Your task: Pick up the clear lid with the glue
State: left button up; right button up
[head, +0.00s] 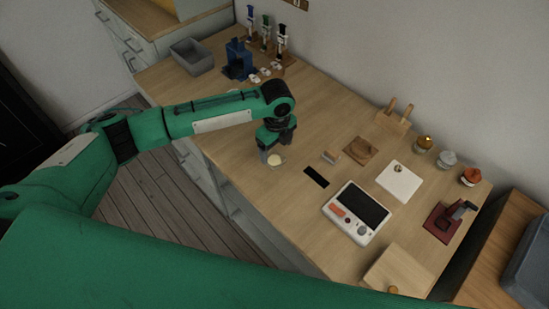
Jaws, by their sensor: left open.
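A small round lid holding a pale yellowish blob (275,160) lies on the wooden worktop near its front edge. My left gripper (270,153) points down right over it, its fingers close to the lid. The gripper is open; whether a finger touches the lid is too small to tell. Part of the lid is hidden by the gripper. My right gripper is out of view.
A grey bin (192,56) and blue holder (238,58) stand at the back left.

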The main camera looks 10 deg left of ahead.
aim_at(274, 160)
pick_arm(q)
jog(key=shift+s+a+f+p, duration=0.1)
jog(key=shift+a+f+p, duration=0.05)
jog(key=shift+f, duration=0.85)
jog(key=shift+s+a+f+p, duration=0.1)
jog(key=shift+f+p, duration=0.05)
jog(key=shift+f, duration=0.8)
jog(key=c, duration=1)
jog(key=shift+r, duration=0.1)
jog(key=shift+c, duration=0.2)
